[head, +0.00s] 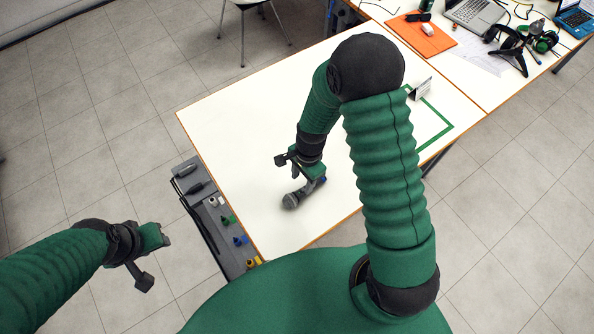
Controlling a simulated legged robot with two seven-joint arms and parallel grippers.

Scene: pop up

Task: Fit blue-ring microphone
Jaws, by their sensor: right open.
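A dark grey microphone (292,201) lies on the white table (240,120) near its front edge. Its round head points to the lower left, and a bit of blue (322,180) shows at its other end. My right gripper (312,176) is open, right over the microphone's body and partly hiding it. I cannot tell whether the fingers touch it. A grey rack (232,266) stands along the table's left edge, holding several small items with white, green, blue and yellow parts. My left gripper (164,238) hangs over the floor left of the rack, with its finger gap not clear.
A green outlined area (435,134) and a small white stand (420,90) are on the table, partly behind my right arm. A second table holds an orange mat (424,40), laptops (481,14) and headphones (545,41). The table's left half is clear.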

